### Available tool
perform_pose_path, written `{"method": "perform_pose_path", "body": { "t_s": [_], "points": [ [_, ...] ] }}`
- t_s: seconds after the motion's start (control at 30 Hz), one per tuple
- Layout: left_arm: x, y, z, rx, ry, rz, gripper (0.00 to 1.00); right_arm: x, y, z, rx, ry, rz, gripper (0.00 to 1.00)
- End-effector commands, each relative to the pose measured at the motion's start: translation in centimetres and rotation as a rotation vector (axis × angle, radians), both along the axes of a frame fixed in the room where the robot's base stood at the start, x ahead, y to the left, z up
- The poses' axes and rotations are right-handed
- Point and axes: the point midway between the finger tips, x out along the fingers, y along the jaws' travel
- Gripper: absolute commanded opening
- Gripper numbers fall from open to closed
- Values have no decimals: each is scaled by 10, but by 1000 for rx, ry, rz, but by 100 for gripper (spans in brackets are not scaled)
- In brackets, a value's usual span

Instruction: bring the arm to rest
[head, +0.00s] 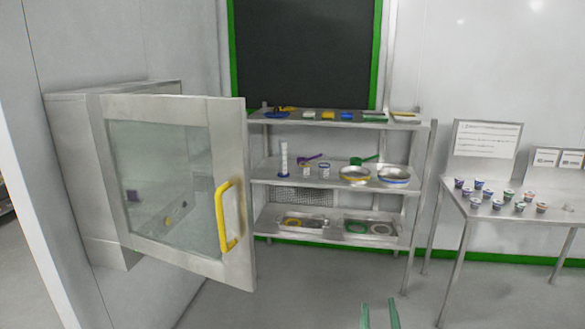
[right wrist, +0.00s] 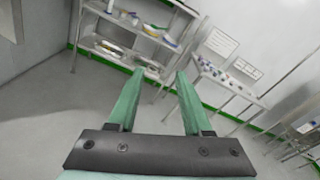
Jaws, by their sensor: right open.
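My right gripper (head: 379,314) shows at the bottom edge of the head view, where only its green fingers are visible. In the right wrist view its two green fingers (right wrist: 156,92) stand apart with nothing between them. It is open and empty, in free air above the grey floor, in front of the shelf and the table. My left gripper is in neither view.
A glass-windowed hatch door (head: 165,180) with a yellow handle (head: 226,217) stands swung open at the left. A metal shelf rack (head: 345,190) holds dishes and scoops. A metal table (head: 480,216) at the right bears several small cups. The floor (head: 290,300) in front is clear.

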Motion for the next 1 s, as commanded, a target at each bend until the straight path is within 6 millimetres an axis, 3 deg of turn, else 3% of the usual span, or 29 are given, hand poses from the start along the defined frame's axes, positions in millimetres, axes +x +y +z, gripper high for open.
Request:
{"method": "perform_pose_path", "body": {
  "t_s": [0.03,0.17,0.37,0.6,0.8,1.0],
  "points": [
    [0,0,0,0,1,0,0,-5,2,-21,96,45,7,50],
    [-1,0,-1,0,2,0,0,-15,0,-63,362,130,-4,50],
    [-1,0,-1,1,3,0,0,-48,-9,-140,890,275,-115,50],
    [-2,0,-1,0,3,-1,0,-117,-35,-228,1645,364,-463,50],
    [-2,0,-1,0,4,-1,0,-176,-68,-271,2162,286,-819,50],
    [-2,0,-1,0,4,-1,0,-222,-102,-289,2500,131,-1099,50]
  ]
}}
